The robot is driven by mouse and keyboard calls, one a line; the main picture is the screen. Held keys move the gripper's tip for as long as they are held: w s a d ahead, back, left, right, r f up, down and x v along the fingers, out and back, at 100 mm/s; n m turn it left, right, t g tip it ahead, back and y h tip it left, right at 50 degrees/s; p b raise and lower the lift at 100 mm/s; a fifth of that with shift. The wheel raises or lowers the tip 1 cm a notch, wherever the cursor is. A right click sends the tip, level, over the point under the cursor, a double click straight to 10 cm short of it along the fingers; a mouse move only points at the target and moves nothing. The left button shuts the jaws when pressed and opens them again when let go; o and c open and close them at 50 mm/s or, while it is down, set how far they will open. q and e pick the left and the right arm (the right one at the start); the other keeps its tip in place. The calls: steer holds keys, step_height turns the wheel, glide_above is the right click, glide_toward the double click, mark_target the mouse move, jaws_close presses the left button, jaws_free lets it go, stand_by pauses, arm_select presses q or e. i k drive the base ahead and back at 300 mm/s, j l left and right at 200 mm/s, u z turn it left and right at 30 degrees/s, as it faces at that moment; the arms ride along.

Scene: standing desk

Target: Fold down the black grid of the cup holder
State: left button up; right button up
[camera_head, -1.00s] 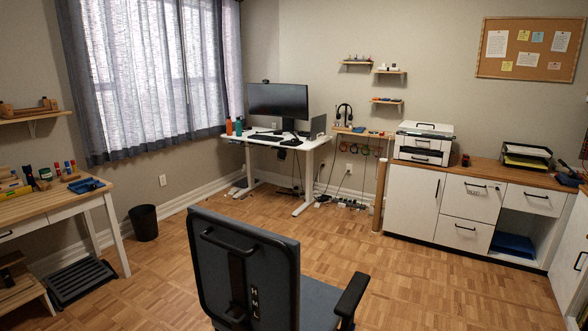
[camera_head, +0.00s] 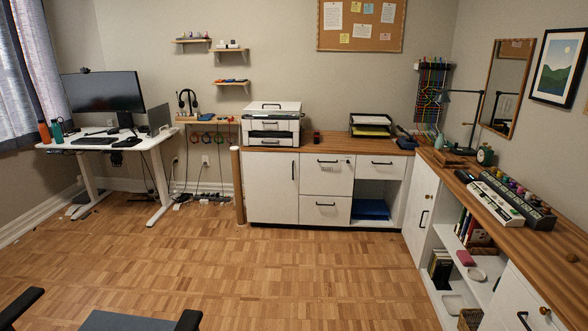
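I cannot make out a cup holder or its black grid for certain in this view. The white standing desk (camera_head: 152,143) is at the left, by the window. Small dark parts show under its front edge, too small to tell what they are. On the desk are a monitor (camera_head: 100,92), a keyboard (camera_head: 95,141), an orange bottle (camera_head: 44,132) and a teal bottle (camera_head: 57,130). Neither of my grippers is in view.
A chair's seat (camera_head: 125,321) and armrests show at the bottom left. White cabinets (camera_head: 270,188) line the back and right, with a printer (camera_head: 271,125) on top. A wooden post (camera_head: 238,185) stands beside them. The middle floor (camera_head: 260,260) is clear.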

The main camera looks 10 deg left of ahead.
mark_target(111, 158)
steer(key=i+l+z, duration=0.2)
steer(key=i, duration=0.9)
steer(key=i+j+u, duration=0.1)
steer(key=i+u, duration=0.2)
steer(key=i, duration=0.3)
steer(key=i+l+u, duration=0.1)
steer(key=i+u, duration=0.2)
steer(key=i, duration=0.35)
steer(key=i+l+u, duration=0.3)
steer(key=i, duration=0.3)
steer(key=i+j+u, duration=0.25)
steer(key=i+u, duration=0.7)
steer(key=i, duration=0.2)
steer(key=i+l+u, duration=0.25)
steer(key=i+u, duration=0.2)
steer(key=i, duration=0.15)
steer(key=i+u, duration=0.45)
steer(key=i, duration=0.8)
